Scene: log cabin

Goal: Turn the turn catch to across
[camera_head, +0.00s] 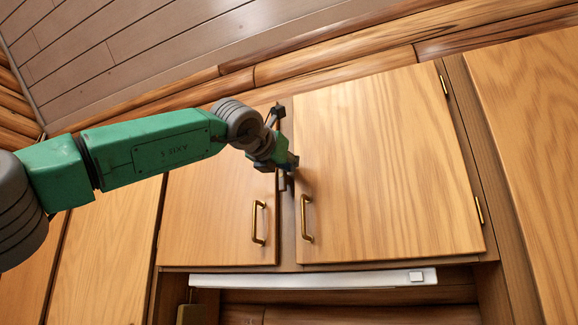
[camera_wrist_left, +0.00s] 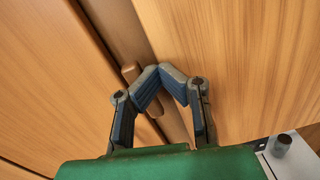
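The turn catch is a small brown bar (camera_wrist_left: 130,73) on the strip between two cabinet doors. In the left wrist view it lies lengthwise along that strip, partly hidden behind my left finger pad. My left gripper (camera_head: 292,163) is at the strip between the doors, above the two door handles. In the left wrist view its blue-grey fingertips (camera_wrist_left: 160,71) meet in a peak right beside the catch, with nothing visible between them. Whether they touch the catch I cannot tell. My right gripper does not show.
The left door (camera_head: 215,215) and right door (camera_head: 385,160) look closed. Brass handles stick out from the left door (camera_head: 258,222) and the right door (camera_head: 306,218). A white strip (camera_head: 310,280) runs beneath the doors. Below it is an open recess.

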